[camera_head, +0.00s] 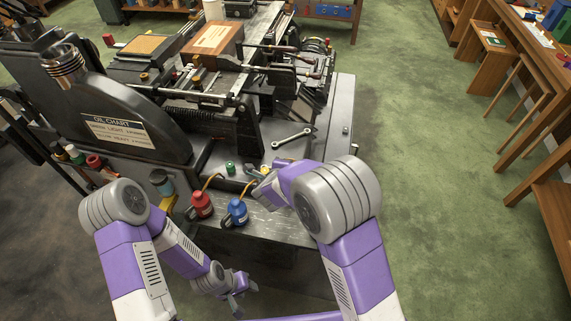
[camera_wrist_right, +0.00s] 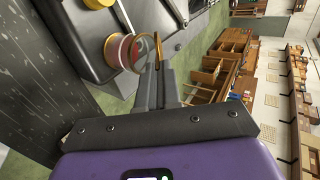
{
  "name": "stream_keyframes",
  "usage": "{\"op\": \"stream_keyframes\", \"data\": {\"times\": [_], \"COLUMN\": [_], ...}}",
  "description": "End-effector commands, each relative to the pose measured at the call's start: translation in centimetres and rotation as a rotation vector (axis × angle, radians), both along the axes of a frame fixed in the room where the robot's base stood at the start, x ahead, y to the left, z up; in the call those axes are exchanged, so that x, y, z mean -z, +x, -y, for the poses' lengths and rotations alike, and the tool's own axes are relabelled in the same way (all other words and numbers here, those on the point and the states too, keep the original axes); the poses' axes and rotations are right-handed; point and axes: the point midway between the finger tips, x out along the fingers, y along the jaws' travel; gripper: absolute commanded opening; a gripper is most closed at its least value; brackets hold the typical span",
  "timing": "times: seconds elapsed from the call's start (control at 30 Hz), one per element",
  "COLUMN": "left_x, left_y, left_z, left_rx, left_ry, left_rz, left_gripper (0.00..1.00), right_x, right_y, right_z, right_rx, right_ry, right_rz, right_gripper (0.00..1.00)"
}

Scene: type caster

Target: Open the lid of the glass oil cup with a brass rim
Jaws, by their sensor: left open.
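The glass oil cup (camera_wrist_right: 120,52) shows in the right wrist view, with a reddish inside and a brass rim facing the gripper. A thin brass piece (camera_wrist_right: 157,48), which looks like its lid seen nearly edge-on, stands apart from the rim at the right. My right gripper (camera_wrist_right: 160,72) has its fingers close together, their tips just below this piece. Whether they touch it is unclear. In the head view my right gripper (camera_head: 262,178) is over the machine's front ledge, and the cup is not clearly seen there. My left gripper (camera_head: 236,286) is open and empty, low in front of the machine.
A red oil can (camera_head: 201,206) and a blue oil can (camera_head: 237,212) stand on the front ledge, left of my right gripper. A small green-capped bottle (camera_head: 231,168) and a wrench (camera_head: 293,138) are behind them.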

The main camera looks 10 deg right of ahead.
Motion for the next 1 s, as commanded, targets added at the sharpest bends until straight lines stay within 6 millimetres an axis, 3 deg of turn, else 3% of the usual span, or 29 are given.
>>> {"op": "stream_keyframes", "data": {"times": [0.53,0.7,1.0], "left_x": [-0.50,-0.50,-0.54], "left_y": [-0.01,-0.01,-0.01], "left_z": [0.00,0.00,0.00], "left_rx": [0.000,0.000,0.000], "left_ry": [0.000,0.000,0.000], "left_rz": [0.000,0.000,0.000], "left_gripper": [0.43,0.43,0.43], "right_x": [-0.08,-0.09,-0.19], "right_y": [0.09,0.08,-0.01], "right_z": [0.07,0.06,0.00], "right_rx": [0.002,0.002,0.001], "right_ry": [0.004,0.004,0.004], "right_rz": [-0.014,-0.015,-0.014], "right_gripper": [0.00,0.29,0.29]}}
